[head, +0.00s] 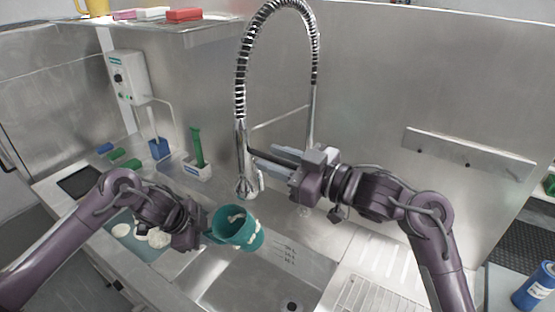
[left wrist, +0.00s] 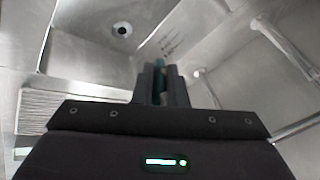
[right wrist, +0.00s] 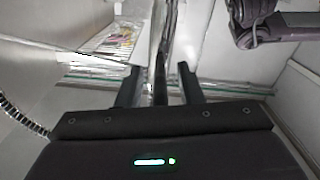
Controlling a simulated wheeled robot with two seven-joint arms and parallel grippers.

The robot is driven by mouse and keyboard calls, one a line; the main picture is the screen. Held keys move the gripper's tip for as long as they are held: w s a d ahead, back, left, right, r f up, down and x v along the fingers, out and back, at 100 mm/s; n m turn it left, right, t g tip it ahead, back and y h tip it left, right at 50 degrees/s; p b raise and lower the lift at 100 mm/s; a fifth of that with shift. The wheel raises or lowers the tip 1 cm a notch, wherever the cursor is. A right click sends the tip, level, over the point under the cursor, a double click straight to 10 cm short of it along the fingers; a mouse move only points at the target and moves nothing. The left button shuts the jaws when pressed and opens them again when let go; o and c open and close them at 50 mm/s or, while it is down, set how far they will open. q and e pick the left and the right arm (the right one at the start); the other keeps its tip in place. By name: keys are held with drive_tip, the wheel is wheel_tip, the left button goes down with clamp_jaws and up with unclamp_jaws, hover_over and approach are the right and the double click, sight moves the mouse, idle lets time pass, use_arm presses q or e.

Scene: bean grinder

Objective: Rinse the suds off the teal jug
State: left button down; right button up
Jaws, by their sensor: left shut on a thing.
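The teal jug (head: 240,232) is held over the sink, tilted, with its mouth up and white suds on its rim and wall. My left gripper (head: 207,237) is shut on it at its left side. In the left wrist view a teal sliver (left wrist: 160,64) shows between the fingers; the rest of the jug is hidden. The spray head (head: 247,184) hangs from the coiled hose above the jug. My right gripper (right wrist: 160,85) is open, its fingers either side of the metal spray pipe (right wrist: 161,45), with gaps visible on both sides. No water is visible.
The sink basin (head: 225,285) lies below, with a drain (head: 291,306). A ribbed drainboard (head: 375,295) is at right. A green-handled brush (head: 197,148) stands in a holder at left. White dishes (head: 155,236) lie left of the sink. A blue can (head: 535,285) stands far right.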

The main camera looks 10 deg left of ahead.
clamp_jaws()
drive_tip(key=shift+f, duration=0.1)
drive_tip(key=shift+f+t+y, duration=0.3)
drive_tip(key=shift+f+y, duration=0.1)
drive_tip(key=shift+y, duration=0.5)
unclamp_jaws()
